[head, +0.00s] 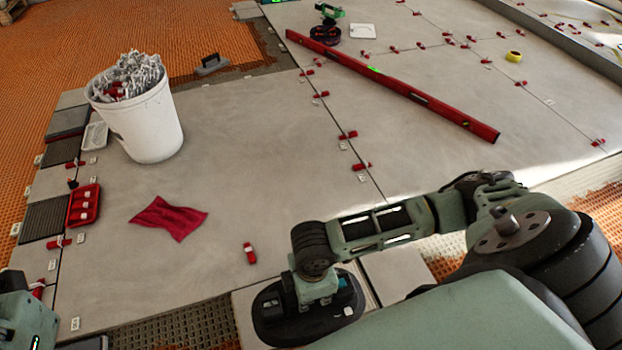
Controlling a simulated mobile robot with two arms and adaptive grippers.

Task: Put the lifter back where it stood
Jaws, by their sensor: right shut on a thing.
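My right gripper (322,297) points down at the bottom middle of the head view. It is shut on a dark, rounded lifter (268,312), whose wide black base shows around and below the fingers. The lifter is over a pale tile (243,322) at the near edge of the tiled floor. I cannot tell whether its base touches the tile. The grasp itself is partly hidden by my gripper. Of my left arm only a part shows in the bottom left corner, and its fingers are out of sight.
A white bucket (150,127) of clips, a red tray (83,206), a red cloth (170,216) and a small red piece (249,253) are on the left tiles. A long red level (400,88) lies at the back. A green-handled tool (326,30) stands behind it.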

